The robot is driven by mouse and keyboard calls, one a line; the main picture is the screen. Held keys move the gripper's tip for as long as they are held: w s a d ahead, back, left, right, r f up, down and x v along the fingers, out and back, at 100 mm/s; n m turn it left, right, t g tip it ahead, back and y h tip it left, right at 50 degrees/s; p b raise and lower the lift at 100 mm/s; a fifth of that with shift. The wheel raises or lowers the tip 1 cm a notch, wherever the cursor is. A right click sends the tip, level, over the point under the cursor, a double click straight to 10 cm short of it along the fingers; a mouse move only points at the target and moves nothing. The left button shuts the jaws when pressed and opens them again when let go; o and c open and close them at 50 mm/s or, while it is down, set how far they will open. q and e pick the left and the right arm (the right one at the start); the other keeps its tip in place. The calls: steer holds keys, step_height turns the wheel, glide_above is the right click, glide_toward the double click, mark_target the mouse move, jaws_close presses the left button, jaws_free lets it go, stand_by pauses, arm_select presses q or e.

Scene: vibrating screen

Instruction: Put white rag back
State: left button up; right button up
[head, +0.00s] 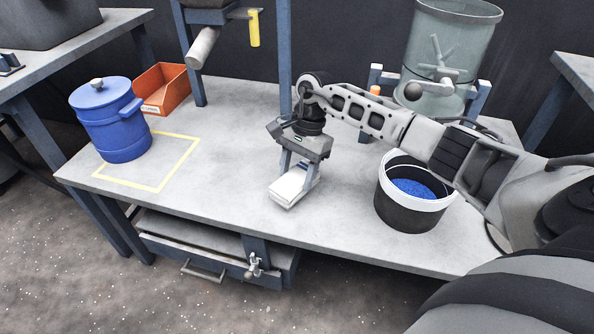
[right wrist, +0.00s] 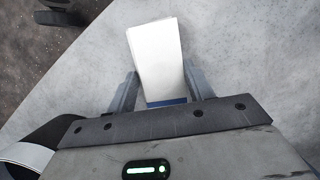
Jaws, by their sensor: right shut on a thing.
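The white rag (head: 291,187) is a folded white pad near the front middle of the grey workbench (head: 230,150). My right gripper (head: 296,178) points down over it and is shut on it. In the right wrist view the rag (right wrist: 157,52) sits between the two fingers of the gripper (right wrist: 162,92), with a blue strip at its near end. The rag is at or just above the bench top; I cannot tell whether it touches. My left gripper is not in view.
A blue lidded pot (head: 110,122) stands by a yellow taped outline (head: 185,160) on the left. An orange bin (head: 163,88) is behind it. A black-and-white bucket (head: 405,205) with blue granules stands right of the gripper, below my arm. A glass vessel (head: 452,50) stands at the back right.

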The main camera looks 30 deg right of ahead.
steer(key=shift+f, duration=0.2)
steer(key=o, duration=1)
steer(key=shift+c, duration=0.2)
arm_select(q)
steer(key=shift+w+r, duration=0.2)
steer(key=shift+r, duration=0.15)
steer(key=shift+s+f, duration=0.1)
arm_select(e)
steer(key=shift+r, duration=0.1)
